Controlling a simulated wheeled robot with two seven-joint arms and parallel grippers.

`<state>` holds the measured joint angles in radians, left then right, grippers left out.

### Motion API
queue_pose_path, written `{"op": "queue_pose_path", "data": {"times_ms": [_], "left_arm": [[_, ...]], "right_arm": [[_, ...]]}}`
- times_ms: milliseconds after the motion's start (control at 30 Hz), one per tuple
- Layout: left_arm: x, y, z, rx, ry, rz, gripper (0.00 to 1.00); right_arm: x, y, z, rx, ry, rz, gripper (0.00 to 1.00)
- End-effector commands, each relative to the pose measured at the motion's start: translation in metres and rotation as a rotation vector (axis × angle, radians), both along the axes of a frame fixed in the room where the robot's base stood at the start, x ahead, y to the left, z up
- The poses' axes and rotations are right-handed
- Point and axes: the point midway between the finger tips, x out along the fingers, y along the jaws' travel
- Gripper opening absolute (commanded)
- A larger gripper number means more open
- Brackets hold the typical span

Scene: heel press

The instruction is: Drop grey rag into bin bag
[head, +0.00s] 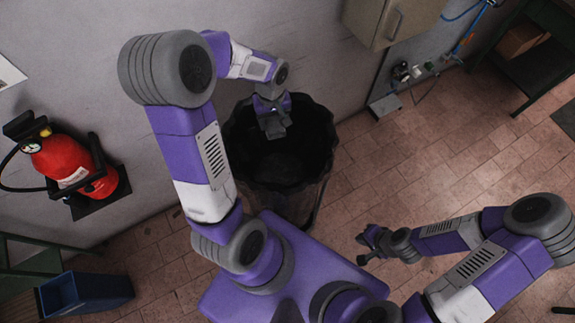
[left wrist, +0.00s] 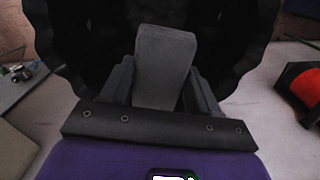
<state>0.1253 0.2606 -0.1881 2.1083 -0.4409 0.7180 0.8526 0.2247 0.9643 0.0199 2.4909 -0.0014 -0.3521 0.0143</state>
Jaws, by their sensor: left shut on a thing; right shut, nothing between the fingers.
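The bin bag (head: 310,160) is black and lines a round bin that stands against the wall, its mouth open upward. In the left wrist view the dark bag (left wrist: 90,50) fills the background beyond the fingers. My left gripper (head: 276,128) is over the bag's mouth, near its wall side. It is shut on the grey rag (left wrist: 165,65), which stands out between the two fingers. In the head view the rag (head: 274,127) is small and hard to tell from the fingers. My right gripper (head: 364,244) is shut and empty above the floor, right of my base.
A red fire extinguisher (head: 72,163) hangs on the wall at the left. A blue box (head: 88,294) stands at the lower left. A cabinet (head: 390,20) is on the wall at the top. The tiled floor right of the bin is clear.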

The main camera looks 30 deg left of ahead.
Motion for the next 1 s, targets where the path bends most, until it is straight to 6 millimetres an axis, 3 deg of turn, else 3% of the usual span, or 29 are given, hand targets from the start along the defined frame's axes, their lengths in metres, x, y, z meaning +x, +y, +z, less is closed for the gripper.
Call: {"op": "queue_pose_path", "data": {"times_ms": [500,833,867,1000], "left_arm": [[0.000,0.000,-0.055,0.000,0.001,-0.001,0.32],[0.000,0.000,-0.057,0.000,0.000,-0.001,0.32],[0.000,0.000,-0.057,0.000,0.000,-0.001,0.64],[0.000,0.000,-0.057,0.000,0.000,-0.001,0.85]], "right_arm": [[0.000,0.000,-0.042,0.000,0.000,0.000,0.00],[0.000,0.000,-0.043,0.000,0.000,0.000,0.00],[0.000,0.000,-0.043,0.000,0.000,0.000,0.00],[0.000,0.000,-0.043,0.000,0.000,0.000,0.00]]}}
